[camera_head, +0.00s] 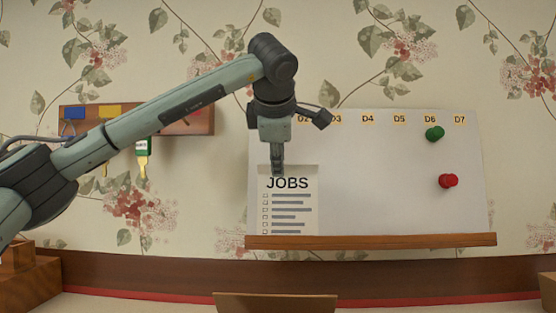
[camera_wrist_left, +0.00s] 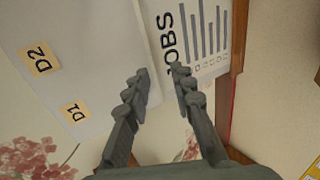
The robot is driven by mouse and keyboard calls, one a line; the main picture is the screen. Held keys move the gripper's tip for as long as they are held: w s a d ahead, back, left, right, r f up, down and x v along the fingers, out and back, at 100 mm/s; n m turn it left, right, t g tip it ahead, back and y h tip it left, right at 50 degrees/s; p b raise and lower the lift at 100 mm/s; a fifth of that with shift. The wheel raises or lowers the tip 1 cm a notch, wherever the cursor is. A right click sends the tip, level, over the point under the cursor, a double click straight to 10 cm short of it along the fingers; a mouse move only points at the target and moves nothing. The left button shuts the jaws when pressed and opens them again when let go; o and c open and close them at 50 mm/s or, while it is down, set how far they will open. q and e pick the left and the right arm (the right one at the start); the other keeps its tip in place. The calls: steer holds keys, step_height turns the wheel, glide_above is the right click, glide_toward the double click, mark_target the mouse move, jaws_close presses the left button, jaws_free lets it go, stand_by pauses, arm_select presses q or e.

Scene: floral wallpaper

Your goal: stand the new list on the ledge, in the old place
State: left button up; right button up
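A white list headed JOBS (camera_head: 290,213) stands upright on the wooden ledge (camera_head: 400,240), against the left end of the white board (camera_head: 390,180). My left gripper (camera_head: 278,172) points down at the top edge of this list, just above its heading. In the left wrist view the list (camera_wrist_left: 205,30) lies beyond the fingers, its heading partly behind one fingertip. The left gripper (camera_wrist_left: 160,72) is open there, with a gap between its fingertips and nothing clearly held. Whether a finger touches the list cannot be told. My right gripper is in neither view. No second list shows.
Green (camera_head: 434,134) and red (camera_head: 448,181) pins sit on the board's right side, under a row of D labels. A key rack (camera_head: 200,122) hangs to the left, partly behind my left arm. A wooden panel (camera_head: 275,304) shows at bottom middle. The ledge's right part is clear.

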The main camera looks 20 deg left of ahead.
arm_select(q)
steer(key=shift+s, duration=0.1)
steer(key=v, duration=1.2)
stand_by(0.5)
